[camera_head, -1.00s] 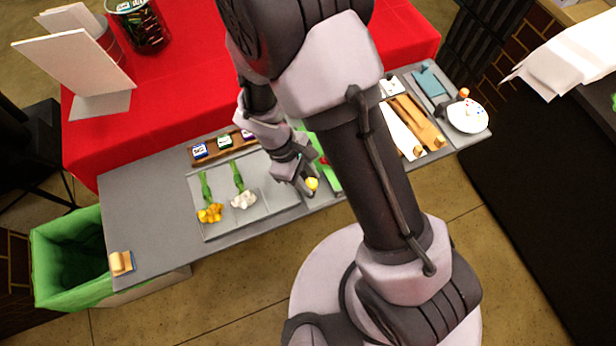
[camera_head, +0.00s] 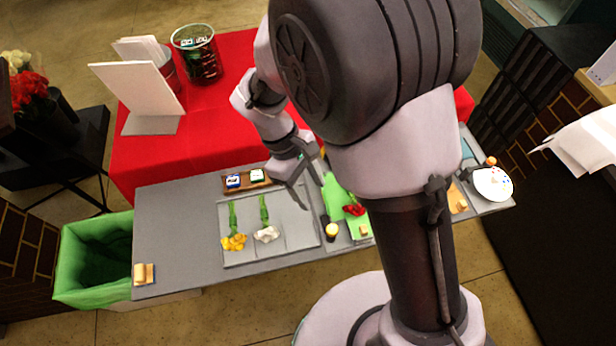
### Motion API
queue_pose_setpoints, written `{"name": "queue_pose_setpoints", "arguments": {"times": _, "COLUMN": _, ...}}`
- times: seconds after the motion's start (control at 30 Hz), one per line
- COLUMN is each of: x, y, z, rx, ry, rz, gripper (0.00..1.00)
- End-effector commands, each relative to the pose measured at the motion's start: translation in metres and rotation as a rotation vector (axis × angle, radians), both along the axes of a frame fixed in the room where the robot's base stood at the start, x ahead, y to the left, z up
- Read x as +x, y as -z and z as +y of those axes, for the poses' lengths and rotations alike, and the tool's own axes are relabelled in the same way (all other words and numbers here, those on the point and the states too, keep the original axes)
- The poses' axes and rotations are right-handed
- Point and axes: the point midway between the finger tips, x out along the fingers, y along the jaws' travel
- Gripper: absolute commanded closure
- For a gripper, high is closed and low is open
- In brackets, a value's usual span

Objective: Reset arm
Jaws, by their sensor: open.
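My gripper (camera_head: 299,192) is open and empty, with its fingers pointing down over the right part of the grey flower tray (camera_head: 291,233). It appears to be above the tray, not touching anything. A yellow flower (camera_head: 234,242) and a white flower (camera_head: 267,234) with green stems lie side by side in the tray, left of the gripper. A red flower (camera_head: 354,210) lies on a green sheet (camera_head: 336,193) to the right of the gripper. My arm hides much of the table's right part.
The grey table (camera_head: 165,225) has bare room at its left, with a small wooden block (camera_head: 144,273) near the edge. A green bin (camera_head: 75,290) stands left. A white palette (camera_head: 492,184) lies right.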

Motion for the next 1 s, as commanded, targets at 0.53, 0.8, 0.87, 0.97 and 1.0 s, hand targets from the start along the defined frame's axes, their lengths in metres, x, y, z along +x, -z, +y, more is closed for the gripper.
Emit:
{"name": "queue_pose_setpoints", "arguments": {"times": 0.53, "x": 0.003, "y": -0.015, "z": 0.006, "rx": 0.0, "ry": 0.0, "rz": 0.0, "gripper": 0.5}}
{"name": "queue_pose_setpoints", "arguments": {"times": 0.8, "x": -0.007, "y": -0.047, "z": -0.041, "rx": 0.199, "ry": 0.463, "rz": -0.241, "gripper": 0.5}}
{"name": "queue_pose_setpoints", "arguments": {"times": 0.87, "x": -0.021, "y": -0.056, "z": -0.061, "rx": 0.288, "ry": 0.675, "rz": -0.34, "gripper": 0.5}}
{"name": "queue_pose_setpoints", "arguments": {"times": 0.97, "x": -0.047, "y": -0.063, "z": -0.086, "rx": 0.431, "ry": 0.991, "rz": -0.491, "gripper": 0.5}}
{"name": "queue_pose_setpoints", "arguments": {"times": 1.0, "x": -0.057, "y": -0.063, "z": -0.094, "rx": 0.484, "ry": 1.099, "rz": -0.541, "gripper": 0.5}}
